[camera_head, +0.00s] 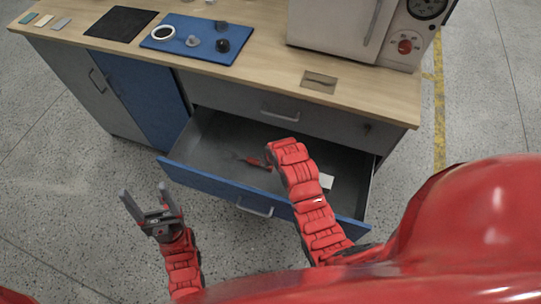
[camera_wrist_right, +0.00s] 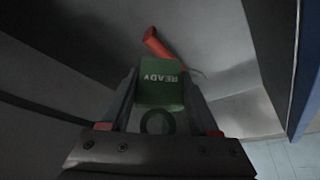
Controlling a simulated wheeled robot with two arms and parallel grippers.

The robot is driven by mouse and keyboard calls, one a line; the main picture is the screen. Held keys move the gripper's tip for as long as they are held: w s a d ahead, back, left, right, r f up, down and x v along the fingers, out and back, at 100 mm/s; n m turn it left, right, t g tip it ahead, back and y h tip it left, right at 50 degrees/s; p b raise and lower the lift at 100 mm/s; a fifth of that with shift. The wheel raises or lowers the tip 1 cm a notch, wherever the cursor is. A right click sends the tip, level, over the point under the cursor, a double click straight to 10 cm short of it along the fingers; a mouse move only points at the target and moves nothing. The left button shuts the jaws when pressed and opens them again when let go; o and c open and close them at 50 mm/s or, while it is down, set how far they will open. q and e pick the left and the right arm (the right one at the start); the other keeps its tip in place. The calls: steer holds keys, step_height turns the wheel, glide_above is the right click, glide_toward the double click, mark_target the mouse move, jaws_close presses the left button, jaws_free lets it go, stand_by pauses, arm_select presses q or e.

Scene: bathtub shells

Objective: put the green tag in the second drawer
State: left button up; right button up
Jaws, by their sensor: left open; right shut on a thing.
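In the head view my right arm (camera_head: 305,190) reaches over the open blue-fronted second drawer (camera_head: 215,187) and hides this gripper and the tag. The wrist view shows the tag over the grey drawer interior; I cannot tell whether it touches the floor. My left gripper (camera_head: 150,208) is open and empty, in front of the drawer at the left.
A red object (camera_head: 256,162) and a white piece (camera_head: 326,181) lie in the drawer. The drawer above, with a handle (camera_head: 280,116), is shut. The worktop holds a microwave (camera_head: 345,25), a blue mat (camera_head: 205,47) with small items, and a black mat (camera_head: 121,23).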

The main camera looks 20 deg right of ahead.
step_height(320, 180, down, 11)
steer(key=b, duration=0.5)
steer(key=shift+s, duration=0.15)
steer(key=shift+f, duration=0.15)
steer(key=o, duration=1.3)
steer(key=shift+r, duration=0.3)
steer(key=shift+s+r, duration=0.1)
steer(key=shift+r, duration=0.1)
steer(key=v, duration=1.1)
steer(key=shift+s+r+b, duration=0.1)
steer(key=shift+r+b, duration=0.1)
steer(key=shift+b, duration=0.15)
